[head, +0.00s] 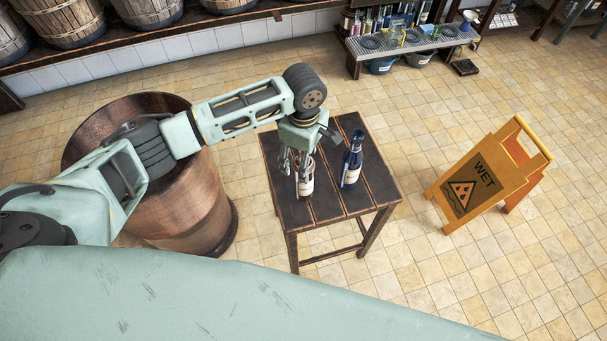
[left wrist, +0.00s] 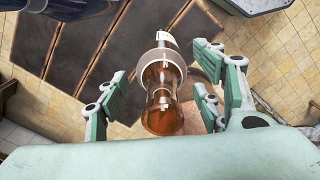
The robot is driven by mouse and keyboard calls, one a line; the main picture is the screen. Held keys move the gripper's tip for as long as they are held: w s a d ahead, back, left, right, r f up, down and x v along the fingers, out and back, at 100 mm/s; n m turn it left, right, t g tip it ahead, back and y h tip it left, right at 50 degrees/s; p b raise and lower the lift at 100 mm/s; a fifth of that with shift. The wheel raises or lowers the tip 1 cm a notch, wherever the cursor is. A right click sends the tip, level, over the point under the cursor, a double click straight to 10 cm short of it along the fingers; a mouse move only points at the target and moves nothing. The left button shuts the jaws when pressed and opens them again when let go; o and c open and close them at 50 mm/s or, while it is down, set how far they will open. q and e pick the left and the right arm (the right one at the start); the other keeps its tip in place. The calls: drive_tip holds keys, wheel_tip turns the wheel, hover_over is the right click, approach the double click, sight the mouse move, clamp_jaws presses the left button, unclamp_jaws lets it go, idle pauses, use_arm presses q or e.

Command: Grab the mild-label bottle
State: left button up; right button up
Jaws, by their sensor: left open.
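An amber bottle with a pale label (head: 306,183) stands on the small wooden table (head: 325,207), near its left side. A dark blue bottle with a pale label (head: 351,161) stands to its right. The label wording is too small to read, so I cannot tell which is mild. My left gripper (head: 294,164) is open at the amber bottle's upper part, partly covering it. In the left wrist view, the amber bottle (left wrist: 163,105) shows between the spread fingers of my left gripper (left wrist: 158,92), with visible gaps on both sides. My right gripper is not in view.
A large copper-brown barrel (head: 165,210) stands left of the table, under my left arm. A yellow wet-floor sign (head: 490,178) stands on the tiles to the right. A low rack (head: 410,45) with bottles is at the back. Floor between table and sign is clear.

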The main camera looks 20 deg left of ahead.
use_arm(q)
wheel_tip(320, 180, down, 4)
drive_tip(key=shift+w+r, duration=0.1)
drive_tip(key=shift+r, duration=0.15)
clamp_jaws()
idle(0.5)
drive_tip(key=shift+d, duration=0.1)
